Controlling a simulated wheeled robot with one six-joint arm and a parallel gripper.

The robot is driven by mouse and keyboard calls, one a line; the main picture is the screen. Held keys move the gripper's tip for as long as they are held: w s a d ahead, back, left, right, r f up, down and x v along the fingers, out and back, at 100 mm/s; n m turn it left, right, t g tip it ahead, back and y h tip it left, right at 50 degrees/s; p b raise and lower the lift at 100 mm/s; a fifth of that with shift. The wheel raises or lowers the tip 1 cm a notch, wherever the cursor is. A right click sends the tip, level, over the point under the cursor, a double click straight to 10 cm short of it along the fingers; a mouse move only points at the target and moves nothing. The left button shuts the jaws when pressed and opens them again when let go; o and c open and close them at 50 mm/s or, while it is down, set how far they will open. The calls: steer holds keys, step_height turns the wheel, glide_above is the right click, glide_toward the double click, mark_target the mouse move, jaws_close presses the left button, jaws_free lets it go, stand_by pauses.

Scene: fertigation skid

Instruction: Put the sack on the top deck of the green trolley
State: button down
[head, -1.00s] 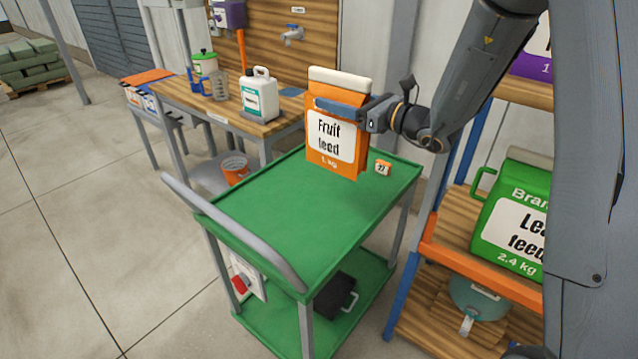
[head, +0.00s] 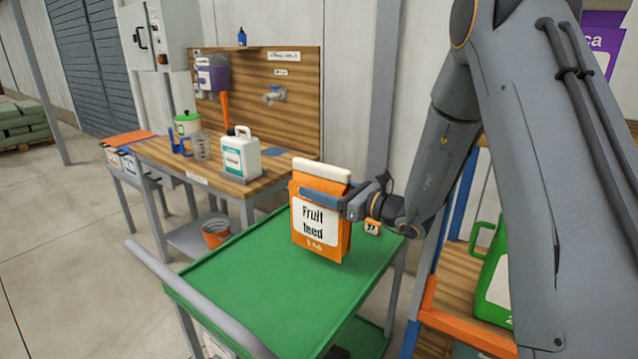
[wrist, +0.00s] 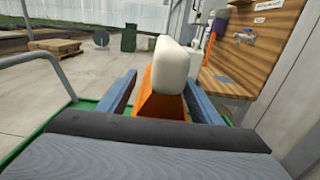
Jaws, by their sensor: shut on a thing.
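The orange sack (head: 321,225) has a white top and a "Fruit feed" label. My gripper (head: 322,198) is shut on its upper part, and the sack hangs upright over the green trolley's top deck (head: 235,275), toward its far right part. I cannot tell for sure whether its bottom touches the deck. In the wrist view the sack (wrist: 170,85) stands between my two blue fingers, and its lower part is hidden. A strip of the trolley (wrist: 82,106) shows beside it.
A wooden bench (head: 205,172) with a white jug (head: 241,154) stands behind. A shelf rack with a green container (head: 495,275) is at the right. The deck's near left is clear.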

steer(key=shift+f+p, duration=0.5)
steer(key=shift+f, duration=2.05)
steer(key=c, duration=0.6)
jaws_free()
steer(key=shift+f, duration=0.1)
steer(key=b+v, duration=0.2)
steer(key=v, duration=1)
steer(key=shift+b, duration=0.35)
